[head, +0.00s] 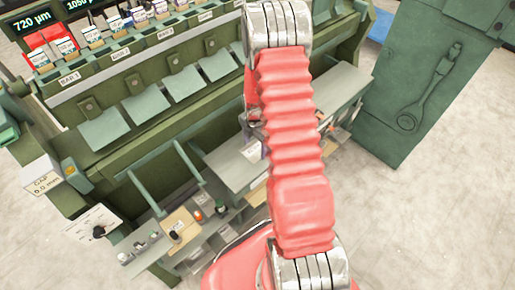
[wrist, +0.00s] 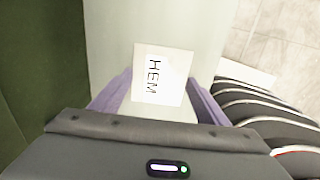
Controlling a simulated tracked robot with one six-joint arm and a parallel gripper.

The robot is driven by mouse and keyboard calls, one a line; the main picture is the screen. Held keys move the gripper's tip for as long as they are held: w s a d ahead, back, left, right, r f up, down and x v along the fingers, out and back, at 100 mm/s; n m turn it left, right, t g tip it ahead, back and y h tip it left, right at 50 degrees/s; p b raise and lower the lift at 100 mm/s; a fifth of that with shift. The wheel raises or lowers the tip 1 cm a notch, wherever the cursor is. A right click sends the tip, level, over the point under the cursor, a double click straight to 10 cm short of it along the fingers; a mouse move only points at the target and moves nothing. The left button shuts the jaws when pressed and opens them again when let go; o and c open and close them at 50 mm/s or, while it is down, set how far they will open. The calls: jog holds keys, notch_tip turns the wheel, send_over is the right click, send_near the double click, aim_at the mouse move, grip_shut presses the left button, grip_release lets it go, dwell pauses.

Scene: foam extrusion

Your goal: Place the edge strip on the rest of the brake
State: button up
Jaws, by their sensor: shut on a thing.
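My gripper (wrist: 158,98) shows in the wrist view, with its two purple fingers on either side of a white label (wrist: 163,74) reading HEM. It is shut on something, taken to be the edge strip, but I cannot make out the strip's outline. Behind the label is a pale flat surface, which looks like the rest. In the head view the rest (head: 233,166) is a light grey shelf along the front of the green brake (head: 160,118). I cannot tell whether the strip touches the rest.
A lower shelf (head: 222,222) holds small items and a tan board. Green bars stick out at the brake's left front. A green cabinet (head: 425,85) stands at the right. Small labelled containers (head: 93,35) line the brake's top. The floor (head: 430,220) at lower right is clear.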

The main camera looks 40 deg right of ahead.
aim_at(253, 148)
jog(key=shift+w+a, duration=0.1)
jog(key=shift+w, duration=0.5)
jog(key=o, duration=1.1)
jog(key=shift+r, duration=0.15)
notch_tip(253, 148, up, 14)
jog(key=shift+f, duration=0.25)
